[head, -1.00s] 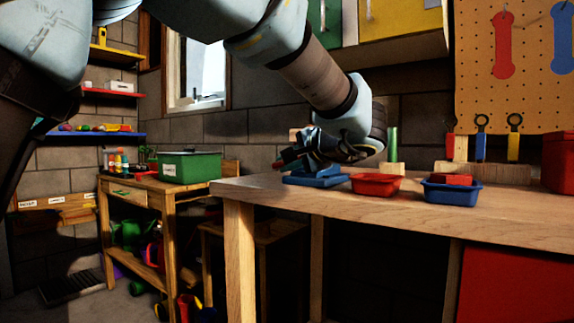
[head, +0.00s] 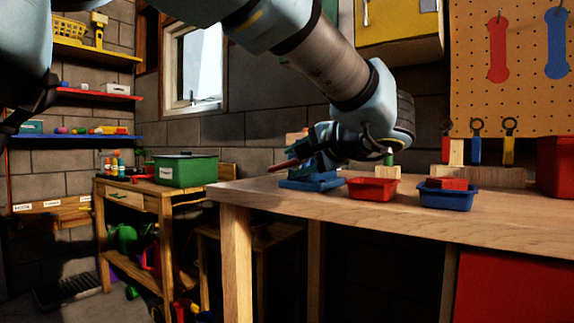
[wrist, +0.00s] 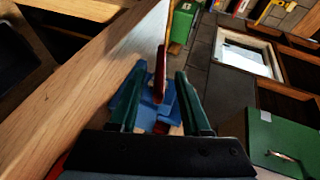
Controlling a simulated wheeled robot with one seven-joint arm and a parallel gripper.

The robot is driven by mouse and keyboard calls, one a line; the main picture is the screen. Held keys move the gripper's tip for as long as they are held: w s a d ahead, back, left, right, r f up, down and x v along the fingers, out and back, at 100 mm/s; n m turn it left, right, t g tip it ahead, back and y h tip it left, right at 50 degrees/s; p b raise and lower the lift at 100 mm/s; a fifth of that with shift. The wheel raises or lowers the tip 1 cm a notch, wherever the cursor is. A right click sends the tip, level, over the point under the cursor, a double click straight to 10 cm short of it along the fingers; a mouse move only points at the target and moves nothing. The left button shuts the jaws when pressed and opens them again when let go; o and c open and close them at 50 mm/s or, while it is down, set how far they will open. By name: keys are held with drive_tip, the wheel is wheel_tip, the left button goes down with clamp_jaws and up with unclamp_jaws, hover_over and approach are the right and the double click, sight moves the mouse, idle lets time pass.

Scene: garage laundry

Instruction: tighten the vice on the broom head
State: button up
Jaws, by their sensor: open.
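The blue vice (head: 312,183) stands on the workbench near its left end; it also shows in the wrist view (wrist: 128,100). A red bar (wrist: 160,75), which looks like the vice handle, sticks out from it and also shows in the head view (head: 283,167). My gripper (wrist: 160,82) is open at the vice, one finger on each side of the red bar, with gaps on both sides. A tan piece (head: 296,137) shows behind the gripper; I cannot tell if it is the broom head. The gripper hides much of the vice.
A red tray (head: 372,190) and a blue tray (head: 447,196) stand right of the vice on the workbench (head: 480,225). Tools stand in a wooden rack (head: 490,150) behind them. A green box (head: 185,171) sits on a lower table to the left.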

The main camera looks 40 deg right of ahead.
drive_tip(key=v, duration=0.5)
drive_tip(key=shift+s+r, duration=0.1)
drive_tip(key=shift+s, duration=0.3)
